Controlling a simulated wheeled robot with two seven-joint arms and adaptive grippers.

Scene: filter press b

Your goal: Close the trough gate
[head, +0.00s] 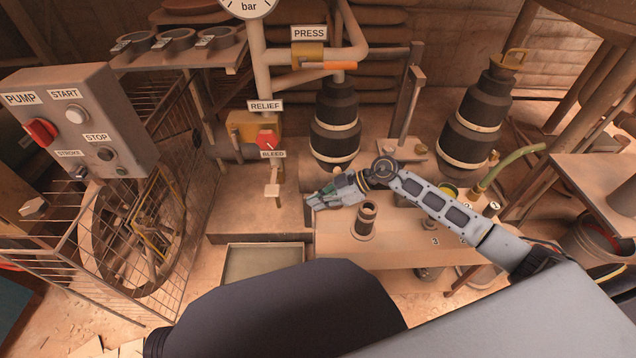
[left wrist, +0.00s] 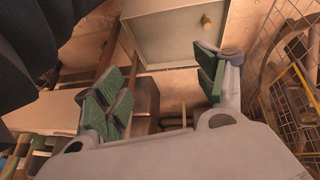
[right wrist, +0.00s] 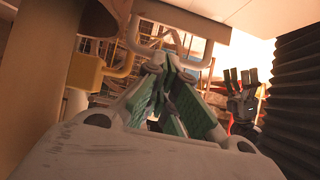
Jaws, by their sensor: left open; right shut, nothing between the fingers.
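I cannot tell for certain which part is the trough gate. A small pale T-shaped piece (head: 272,187) stands on the brown block below the BLEED label in the head view. My right gripper (head: 312,201) is shut and empty just to the right of it, pointing left. In the right wrist view the shut fingers (right wrist: 165,75) are in front of a pale U-shaped handle (right wrist: 205,62); I cannot tell if they touch. My left gripper (left wrist: 165,95) is open and empty in the left wrist view, with a shallow pale tray (left wrist: 165,35) beyond; it is hidden in the head view.
The shallow tray (head: 232,265) lies on the floor before the brown block. A caged wheel (head: 135,225) and pump control box (head: 75,125) stand at left. A bench (head: 390,250) with a short dark cylinder (head: 367,218) lies beneath my right arm. Black cylinders (head: 335,125) stand behind.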

